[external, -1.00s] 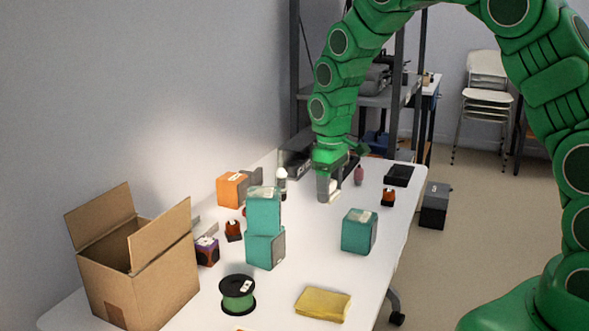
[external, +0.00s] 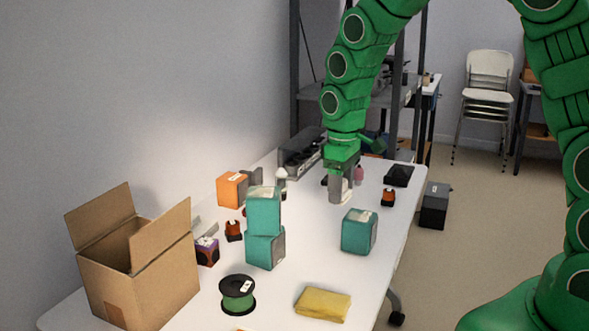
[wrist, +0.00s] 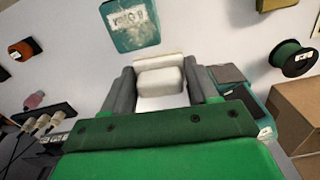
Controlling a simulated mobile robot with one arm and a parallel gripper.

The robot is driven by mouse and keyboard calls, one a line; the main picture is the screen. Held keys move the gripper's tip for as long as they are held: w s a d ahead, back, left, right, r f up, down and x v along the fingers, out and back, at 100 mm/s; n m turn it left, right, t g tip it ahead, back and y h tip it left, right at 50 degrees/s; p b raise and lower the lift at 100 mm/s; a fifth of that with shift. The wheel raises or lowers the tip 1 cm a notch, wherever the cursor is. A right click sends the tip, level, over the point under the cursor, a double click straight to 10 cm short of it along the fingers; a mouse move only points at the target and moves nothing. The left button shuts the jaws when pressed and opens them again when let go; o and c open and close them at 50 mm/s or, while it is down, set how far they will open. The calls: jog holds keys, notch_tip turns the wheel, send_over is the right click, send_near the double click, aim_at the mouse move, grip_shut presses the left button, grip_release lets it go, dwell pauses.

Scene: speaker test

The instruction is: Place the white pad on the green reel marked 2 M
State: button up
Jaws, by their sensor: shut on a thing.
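The green reel (external: 237,295) with black flanges stands on the white table at the front, beside the cardboard box; it also shows at the upper right in the wrist view (wrist: 291,58). A small white label is on its top, too small to read. My gripper (external: 340,193) is above the far part of the table, well behind the reel. In the wrist view, my gripper (wrist: 160,84) is shut on the white pad (wrist: 160,80), a rounded block between the two grey fingers. In the external view the fingers mostly hide the pad.
Two stacked teal boxes (external: 265,249) stand between my gripper and the reel. Another teal box (external: 358,232) stands to their right. An open cardboard box (external: 145,275) is at the front left. A folded yellow cloth (external: 322,304) lies right of the reel, with bare table between.

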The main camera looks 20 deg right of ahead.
jog(key=s+a+r+n, duration=0.2)
jog(key=s+a+n, duration=0.1)
jog(key=s+a, duration=0.65)
jog(key=s+a+r+n, duration=0.3)
jog(key=s+a, duration=0.5)
jog(key=s, duration=0.3)
send_over(237, 284)
jog(key=s+d, duration=0.1)
notch_tip(237, 284, down, 8)
jog(key=shift+s+f, duration=0.1)
jog(key=shift+w+a+f, duration=0.25)
jog(key=shift+f, duration=0.15)
jog(key=shift+w+a+f, duration=0.2)
jog(key=shift+f, duration=0.2)
jog(key=shift+w+a+f, duration=0.1)
jog(key=shift+f, duration=1.5)
jog(key=shift+f, duration=0.1)
